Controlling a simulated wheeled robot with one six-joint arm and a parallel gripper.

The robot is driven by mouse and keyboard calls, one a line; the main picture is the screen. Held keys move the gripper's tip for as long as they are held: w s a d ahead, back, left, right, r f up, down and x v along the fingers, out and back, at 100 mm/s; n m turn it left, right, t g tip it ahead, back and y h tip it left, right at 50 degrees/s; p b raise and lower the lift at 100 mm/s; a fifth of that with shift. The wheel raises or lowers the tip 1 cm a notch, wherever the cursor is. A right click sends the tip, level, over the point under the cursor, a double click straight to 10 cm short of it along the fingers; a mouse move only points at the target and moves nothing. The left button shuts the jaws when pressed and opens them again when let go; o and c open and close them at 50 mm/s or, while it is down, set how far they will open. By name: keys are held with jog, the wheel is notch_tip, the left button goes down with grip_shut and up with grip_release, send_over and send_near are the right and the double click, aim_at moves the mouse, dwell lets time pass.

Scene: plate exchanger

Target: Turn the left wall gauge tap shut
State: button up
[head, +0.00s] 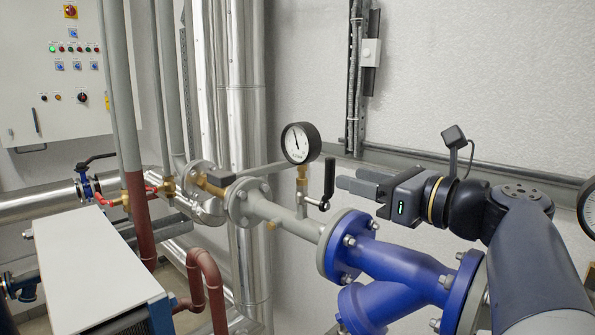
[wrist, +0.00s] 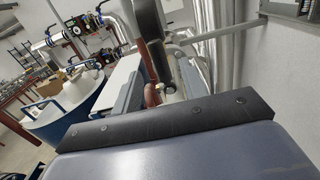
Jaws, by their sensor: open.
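The left gauge (head: 300,143) has a white dial and black rim. It stands on a brass stem above a grey pipe. Its tap has a black lever (head: 329,179) that points upward, to the right of the stem. My gripper (head: 343,180) is open and empty, its grey fingers pointing left. The fingertips are just right of the lever in the head view; I cannot tell whether they touch it or how far apart they are in depth.
A blue flanged fitting (head: 385,262) lies below my gripper. A second gauge (head: 588,207) is cut off at the right edge. Shiny vertical pipes (head: 245,110) and red-brown pipes (head: 205,280) stand left. A control cabinet (head: 60,110) hangs at the back left.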

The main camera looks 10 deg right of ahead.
aim_at(334, 173)
jog(key=shift+p+x, duration=0.7)
jog(key=shift+x, duration=2.5)
jog(key=shift+c, duration=0.2)
grip_shut()
